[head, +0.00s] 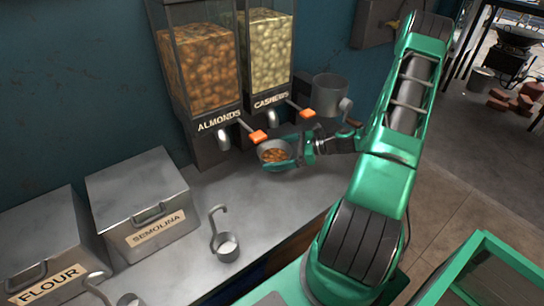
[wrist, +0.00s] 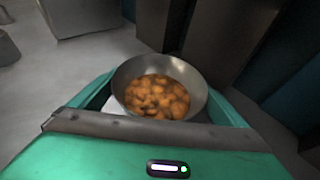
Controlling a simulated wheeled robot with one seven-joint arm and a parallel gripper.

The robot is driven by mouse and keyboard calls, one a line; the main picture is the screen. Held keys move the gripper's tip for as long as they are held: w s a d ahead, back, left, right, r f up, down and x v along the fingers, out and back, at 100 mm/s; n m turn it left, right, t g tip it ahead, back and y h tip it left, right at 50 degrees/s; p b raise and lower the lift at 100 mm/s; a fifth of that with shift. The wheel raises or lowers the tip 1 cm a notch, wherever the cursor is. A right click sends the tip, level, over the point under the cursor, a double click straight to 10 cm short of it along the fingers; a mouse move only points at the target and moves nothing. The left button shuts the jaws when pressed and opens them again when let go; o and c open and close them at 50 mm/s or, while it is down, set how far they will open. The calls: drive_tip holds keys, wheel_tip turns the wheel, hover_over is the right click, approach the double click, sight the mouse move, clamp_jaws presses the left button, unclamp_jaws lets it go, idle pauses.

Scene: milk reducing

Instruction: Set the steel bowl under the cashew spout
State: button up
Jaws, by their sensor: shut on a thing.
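The steel bowl (head: 275,150) holds brown nuts that look like almonds. In the wrist view the bowl (wrist: 198,85) sits upright between my fingers. My gripper (head: 280,163) is shut on the bowl, just in front of the dispensers and between the two spouts. The cashew dispenser (head: 264,58), labelled CASHEWS, has a grey spout (head: 274,113) with an orange lever (head: 307,114). The bowl is lower than this spout and slightly nearer the camera. The almond dispenser (head: 198,70) stands to its left, with its own spout (head: 223,140) and orange lever (head: 258,136).
A steel pot (head: 330,95) stands right of the dispensers. Flour (head: 45,240) and semolina (head: 142,200) bins stand at the left of the counter (head: 180,262). A ladle-like scoop (head: 226,245) with white contents stands in front. Counter between scoop and bowl is clear.

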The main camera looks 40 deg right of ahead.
drive_tip(key=shift+f, duration=0.4)
drive_tip(key=o, duration=1)
drive_tip(key=v, duration=1.2)
